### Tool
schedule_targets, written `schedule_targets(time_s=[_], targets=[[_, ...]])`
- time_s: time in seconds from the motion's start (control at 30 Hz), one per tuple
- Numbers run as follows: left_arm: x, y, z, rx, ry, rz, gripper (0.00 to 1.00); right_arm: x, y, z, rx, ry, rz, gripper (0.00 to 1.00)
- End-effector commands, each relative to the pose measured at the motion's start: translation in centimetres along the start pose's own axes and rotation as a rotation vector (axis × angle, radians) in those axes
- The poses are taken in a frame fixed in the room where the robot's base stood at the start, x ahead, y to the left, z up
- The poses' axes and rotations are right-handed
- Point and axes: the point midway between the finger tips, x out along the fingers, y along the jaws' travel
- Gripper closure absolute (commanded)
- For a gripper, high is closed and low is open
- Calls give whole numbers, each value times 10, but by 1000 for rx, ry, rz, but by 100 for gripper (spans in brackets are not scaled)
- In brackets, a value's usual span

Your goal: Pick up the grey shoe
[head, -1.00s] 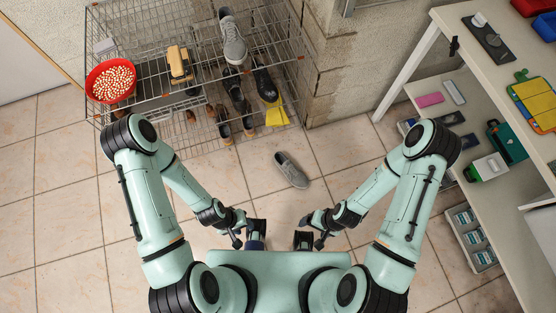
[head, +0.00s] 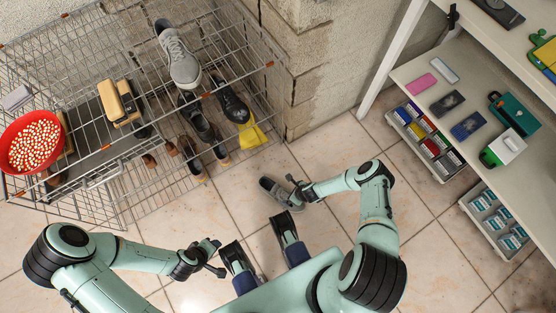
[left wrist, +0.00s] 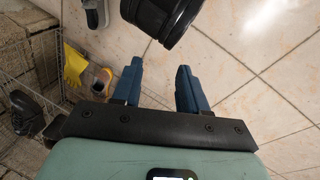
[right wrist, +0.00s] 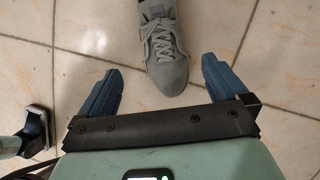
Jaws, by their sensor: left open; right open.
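A grey shoe (head: 279,193) lies on the tiled floor in front of the rack. In the right wrist view its laced upper and toe (right wrist: 163,45) point toward my right gripper (right wrist: 162,68); its far end is cut off. The gripper is open and empty, one blue finger to each side of the toe. In the head view my right gripper (head: 291,191) is at this shoe and covers part of it. Another grey shoe (head: 179,56) sits on the rack's top shelf. My left gripper (head: 218,258) is open and empty over the floor, away from both shoes.
The wire rack (head: 105,165) holds a red bowl (head: 35,143), a yellow block-like item (head: 119,104), dark shoes and a yellow item (head: 251,133). A shelf unit (head: 440,95) with trays stands at the right. Floor between is mostly clear.

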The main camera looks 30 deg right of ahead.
Motion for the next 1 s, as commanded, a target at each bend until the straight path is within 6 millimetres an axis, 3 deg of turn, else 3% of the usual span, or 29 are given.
schedule_targets(time_s=[0.27,0.63,1.0], targets=[[32,-13,-42,-11,118,-10,57,57,1,-1,1,0,1,0],[52,-32,-28,-32,69,-42,57,84,-1,1,-1,0,0,0],[82,-68,18,-78,-84,-105,57,124,-3,3,-1,0,1,0]])
